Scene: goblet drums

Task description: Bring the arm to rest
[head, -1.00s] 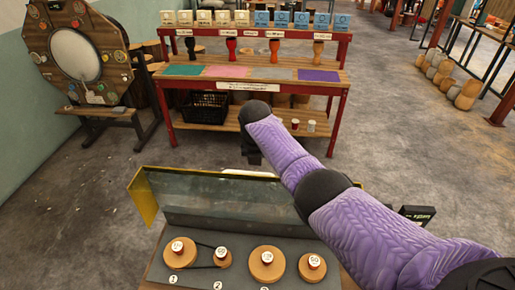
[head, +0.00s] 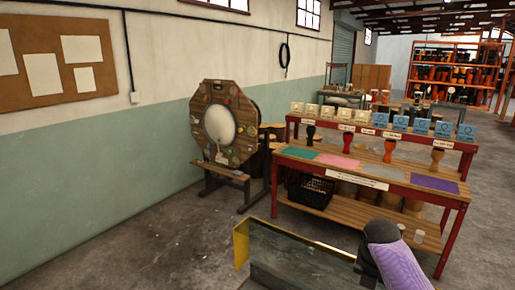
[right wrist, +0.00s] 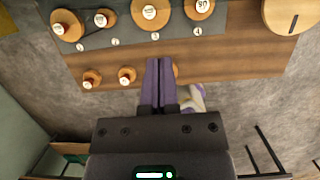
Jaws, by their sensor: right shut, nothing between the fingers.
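My right arm, with a purple sleeve (head: 402,268) and a black joint (head: 381,231), enters the head view at the bottom right. My left gripper is in neither view.
Grey floor lies open at left.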

